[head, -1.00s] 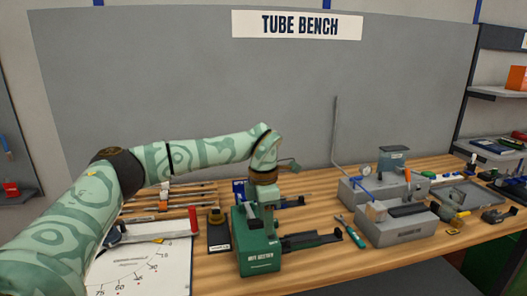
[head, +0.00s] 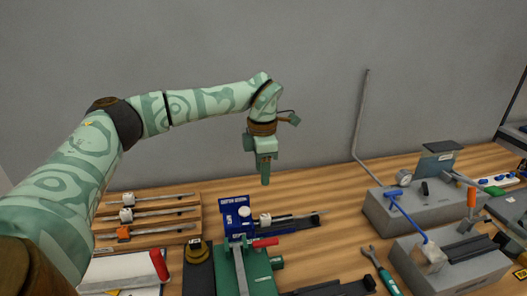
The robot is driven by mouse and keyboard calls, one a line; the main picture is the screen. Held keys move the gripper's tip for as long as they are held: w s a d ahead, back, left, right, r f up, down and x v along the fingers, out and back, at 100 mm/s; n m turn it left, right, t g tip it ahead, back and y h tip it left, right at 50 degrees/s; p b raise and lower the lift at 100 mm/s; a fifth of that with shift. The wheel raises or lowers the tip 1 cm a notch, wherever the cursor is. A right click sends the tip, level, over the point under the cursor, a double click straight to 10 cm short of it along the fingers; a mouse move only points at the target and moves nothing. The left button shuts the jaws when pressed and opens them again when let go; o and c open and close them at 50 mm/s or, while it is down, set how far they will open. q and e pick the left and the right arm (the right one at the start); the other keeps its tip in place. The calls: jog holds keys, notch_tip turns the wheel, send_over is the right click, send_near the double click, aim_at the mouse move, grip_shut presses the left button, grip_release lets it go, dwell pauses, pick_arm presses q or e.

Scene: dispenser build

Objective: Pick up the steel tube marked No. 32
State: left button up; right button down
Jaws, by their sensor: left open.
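Several thin steel tubes lie on a wooden rack (head: 188,240) at the left. Two carry white tags, on the back tube (head: 165,199) and the middle tube (head: 165,214); the front tube (head: 165,229) has an orange tag. Another white-tagged piece (head: 265,218) sits at the blue device (head: 236,215). No number is legible on any tag, so I cannot tell which tube is No. 32. My left gripper (head: 265,178) points down, open and empty, above the bench behind the blue device and right of the rack. My right gripper is out of view.
A green bench device (head: 258,268) with a red handle (head: 265,242) stands front centre. A red-handled tool (head: 159,266) lies at front left. Grey machine blocks (head: 400,212) fill the right, with a tall bent tube (head: 361,115) rising behind. Bare wood (head: 330,185) shows at the back.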

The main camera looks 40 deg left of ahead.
pick_arm(q)
jog(key=b, duration=0.4)
send_near(263, 217)
notch_tip(263, 217, down, 9)
jog(key=shift+r, duration=0.15)
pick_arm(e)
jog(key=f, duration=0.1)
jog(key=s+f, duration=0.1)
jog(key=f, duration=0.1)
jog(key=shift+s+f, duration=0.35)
pick_arm(q)
grip_shut()
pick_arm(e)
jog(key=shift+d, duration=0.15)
